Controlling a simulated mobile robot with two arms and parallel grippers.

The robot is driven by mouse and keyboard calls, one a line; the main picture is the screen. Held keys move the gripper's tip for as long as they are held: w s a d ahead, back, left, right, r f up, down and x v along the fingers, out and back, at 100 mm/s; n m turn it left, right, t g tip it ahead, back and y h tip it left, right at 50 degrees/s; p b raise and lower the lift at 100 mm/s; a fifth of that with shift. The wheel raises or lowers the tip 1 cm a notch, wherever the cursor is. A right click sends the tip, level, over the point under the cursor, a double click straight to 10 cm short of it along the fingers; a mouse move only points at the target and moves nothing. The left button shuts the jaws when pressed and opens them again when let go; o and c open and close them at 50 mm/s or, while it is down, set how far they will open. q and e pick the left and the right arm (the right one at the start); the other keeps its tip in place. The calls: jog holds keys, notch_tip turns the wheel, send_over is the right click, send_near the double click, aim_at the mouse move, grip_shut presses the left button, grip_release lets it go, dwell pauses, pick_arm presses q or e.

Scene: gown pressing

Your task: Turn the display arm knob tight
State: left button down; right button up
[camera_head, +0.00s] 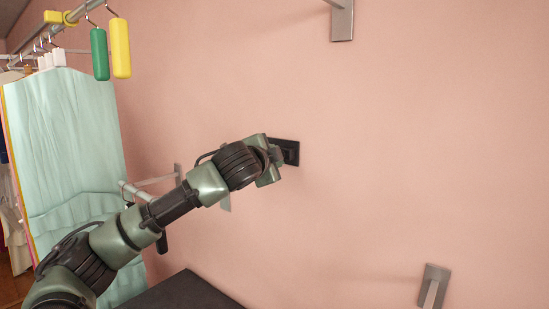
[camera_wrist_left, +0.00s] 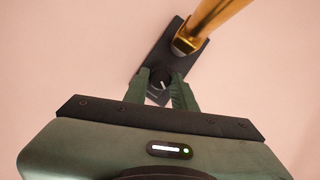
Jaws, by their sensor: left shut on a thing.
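A small dark round knob (camera_wrist_left: 163,84) with a white pointer mark sits on a black rectangular plate (camera_wrist_left: 157,57) in the left wrist view. A golden-brown arm (camera_wrist_left: 213,18) with a brass-coloured end meets the plate just above the knob. My left gripper (camera_wrist_left: 162,77) has its two green fingers on either side of the knob, shut on it. In the head view the black plate (camera_head: 290,150) is on the pink wall, and my left gripper (camera_head: 277,158) reaches it and hides the knob. My right gripper is not in view.
Pale green gowns (camera_head: 65,135) hang on a rail at the left. A green tag (camera_head: 99,54) and a yellow tag (camera_head: 120,48) hang near them. Grey wall brackets show at top (camera_head: 342,22) and lower right (camera_head: 433,287). A dark surface (camera_head: 185,293) lies below. The wall to the right is mostly clear.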

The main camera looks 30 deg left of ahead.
pick_arm(q)
jog(key=shift+m, duration=0.4)
dwell(0.3)
jog(key=c, duration=1.2)
grip_release()
jog(key=shift+w, duration=0.1)
jog(key=shift+o, duration=0.2)
jog(key=f+b+v, duration=0.1)
jog(key=b+v, duration=0.2)
jog(key=v, duration=0.4)
jog(key=shift+s+d+r+b, duration=0.15)
jog(key=shift+s+r+b, duration=0.2)
jog(key=shift+s+b, duration=0.1)
